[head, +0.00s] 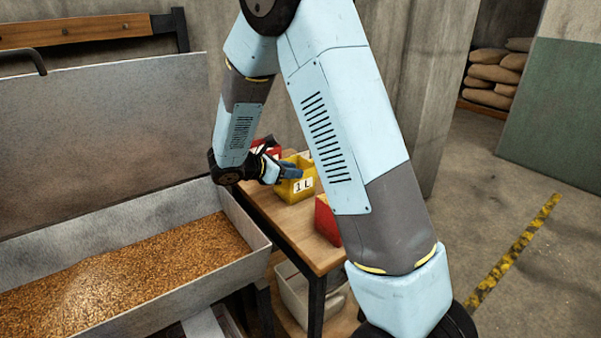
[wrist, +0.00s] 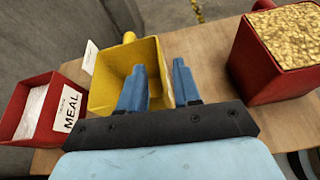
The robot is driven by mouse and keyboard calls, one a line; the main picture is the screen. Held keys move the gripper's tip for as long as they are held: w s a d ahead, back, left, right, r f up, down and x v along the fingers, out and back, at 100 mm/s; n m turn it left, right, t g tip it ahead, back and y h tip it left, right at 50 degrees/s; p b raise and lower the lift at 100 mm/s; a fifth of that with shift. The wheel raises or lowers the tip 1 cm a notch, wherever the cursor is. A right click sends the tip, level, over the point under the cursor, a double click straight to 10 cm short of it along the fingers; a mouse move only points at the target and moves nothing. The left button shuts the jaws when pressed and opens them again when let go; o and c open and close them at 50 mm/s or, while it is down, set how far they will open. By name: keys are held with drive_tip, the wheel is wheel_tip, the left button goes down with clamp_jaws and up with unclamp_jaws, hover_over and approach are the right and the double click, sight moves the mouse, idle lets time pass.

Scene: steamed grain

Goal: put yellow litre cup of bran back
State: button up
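The yellow litre cup (head: 299,188), marked "1 L", stands on the wooden table beside the grain trough. In the wrist view the yellow cup (wrist: 112,62) shows its open top and a bare yellow inside. My gripper (wrist: 158,64) is at the cup's rim, with its blue fingers apart. One finger appears over the cup's inside and the other outside its right wall, with a gap between them. In the head view my gripper (head: 291,171) overlaps the cup's top, so contact is hard to tell.
A red box labelled "MEAL" (wrist: 33,108) holds pale stuff left of the cup. A red box (wrist: 258,73) with golden flakes stands to the right. The metal trough (head: 262,246) holds brown grain (head: 130,275). Wooden tabletop (wrist: 203,48) is bare between the cup and right box.

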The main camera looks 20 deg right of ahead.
drive_tip(key=v, duration=0.7)
drive_tip(key=s+d+r+m+g+y, duration=0.3)
drive_tip(key=s+d+r+m+y, duration=0.2)
drive_tip(key=s+d+r+m, duration=0.55)
drive_tip(key=s+a+r+m+t+y, duration=0.1)
drive_tip(key=s+m+y, duration=0.3)
drive_tip(key=s, duration=0.5)
drive_tip(key=s+r+m+t+y, duration=0.3)
drive_tip(key=s+m, duration=0.3)
drive_tip(key=s, duration=0.3)
drive_tip(key=shift+a+r+y, duration=0.4)
drive_tip(key=shift+r, duration=0.25)
